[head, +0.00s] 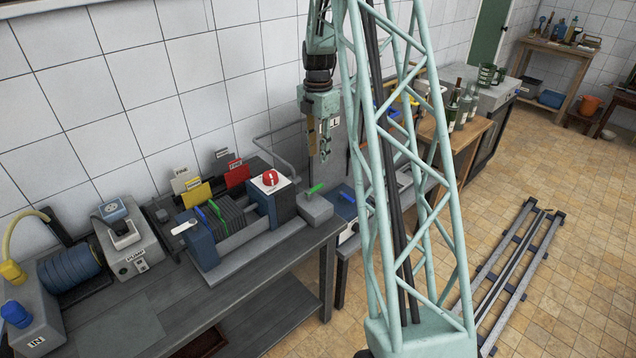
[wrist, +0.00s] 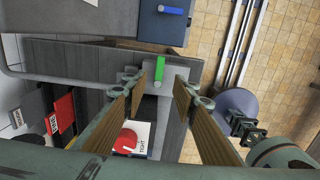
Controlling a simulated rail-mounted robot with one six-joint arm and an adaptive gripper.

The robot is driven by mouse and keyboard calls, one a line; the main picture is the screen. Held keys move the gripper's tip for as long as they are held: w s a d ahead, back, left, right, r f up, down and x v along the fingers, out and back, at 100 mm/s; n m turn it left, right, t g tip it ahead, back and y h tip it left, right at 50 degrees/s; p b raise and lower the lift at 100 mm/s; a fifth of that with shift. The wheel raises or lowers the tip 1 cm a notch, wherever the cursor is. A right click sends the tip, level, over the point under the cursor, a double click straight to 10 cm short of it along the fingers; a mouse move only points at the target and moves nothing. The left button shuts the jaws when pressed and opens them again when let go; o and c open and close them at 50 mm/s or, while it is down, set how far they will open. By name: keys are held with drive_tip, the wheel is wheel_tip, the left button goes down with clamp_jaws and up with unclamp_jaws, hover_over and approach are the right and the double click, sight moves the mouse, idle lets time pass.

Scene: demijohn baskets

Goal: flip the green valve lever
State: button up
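A green lever (head: 316,188) lies on top of a small grey valve block (head: 315,209) at the right end of the filter press on the bench. My gripper (head: 323,154) hangs above it, apart from it, pointing down. In the wrist view the green lever (wrist: 160,68) shows between and slightly beyond the tips of my gripper (wrist: 160,84). The two brown-padded fingers are spread apart with nothing between them. The grey valve block (wrist: 155,83) shows below the lever there, partly hidden by the fingers.
A red knob (head: 270,178) stands close left of the block. Bottles (head: 465,100) stand farther right.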

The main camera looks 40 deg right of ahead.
sight(318, 186)
drive_tip(key=shift+f, duration=6.9)
clamp_jaws()
